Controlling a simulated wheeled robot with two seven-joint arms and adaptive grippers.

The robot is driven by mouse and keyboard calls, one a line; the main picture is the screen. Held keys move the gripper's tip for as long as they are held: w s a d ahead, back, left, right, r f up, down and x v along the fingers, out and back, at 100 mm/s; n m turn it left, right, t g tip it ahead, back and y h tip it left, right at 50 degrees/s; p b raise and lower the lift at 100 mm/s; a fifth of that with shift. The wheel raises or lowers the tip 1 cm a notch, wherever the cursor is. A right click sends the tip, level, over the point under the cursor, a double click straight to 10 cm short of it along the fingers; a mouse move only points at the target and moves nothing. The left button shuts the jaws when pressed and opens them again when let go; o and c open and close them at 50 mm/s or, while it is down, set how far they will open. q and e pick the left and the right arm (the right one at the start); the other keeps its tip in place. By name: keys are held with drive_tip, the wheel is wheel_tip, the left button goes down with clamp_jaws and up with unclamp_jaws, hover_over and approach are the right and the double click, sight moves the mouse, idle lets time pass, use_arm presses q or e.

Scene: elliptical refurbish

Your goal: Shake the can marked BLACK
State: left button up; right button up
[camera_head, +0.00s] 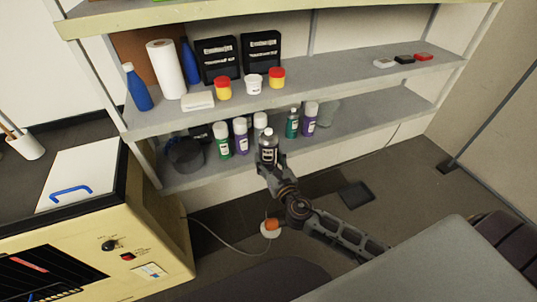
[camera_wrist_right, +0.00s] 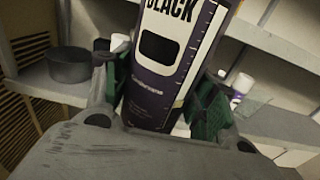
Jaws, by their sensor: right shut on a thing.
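The can marked BLACK (camera_head: 268,150) is dark with a pale top in the head view, upright in front of the lower shelf. In the right wrist view the can (camera_wrist_right: 160,75) fills the middle, with "BLACK" readable at its upper edge. Its top and base are cut off or hidden there. My right gripper (camera_head: 269,166) is shut on the can, with one green-padded finger on each side in the wrist view. Whether the can is clear of the shelf is hard to tell. My left gripper is not in view.
Several other spray cans (camera_head: 242,137) stand on the lower shelf (camera_head: 370,125) on both sides. A dark round pot (camera_head: 186,155) sits at its left. The upper shelf (camera_head: 340,70) holds bottles, a paper roll and tubs. A cream cabinet (camera_head: 150,235) stands at left.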

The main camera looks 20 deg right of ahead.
sight(273, 151)
wheel_tip(273, 151, up, 7)
drive_tip(key=shift+f, duration=0.1)
wheel_tip(273, 151, down, 7)
drive_tip(key=shift+f, duration=0.1)
wheel_tip(273, 151, up, 7)
drive_tip(key=shift+r, duration=0.15)
wheel_tip(273, 151, down, 7)
drive_tip(key=shift+f, duration=0.15)
wheel_tip(273, 151, up, 7)
drive_tip(key=shift+r, duration=0.15)
wheel_tip(273, 151, down, 7)
drive_tip(key=shift+f, duration=0.15)
idle(1.1)
idle(0.5)
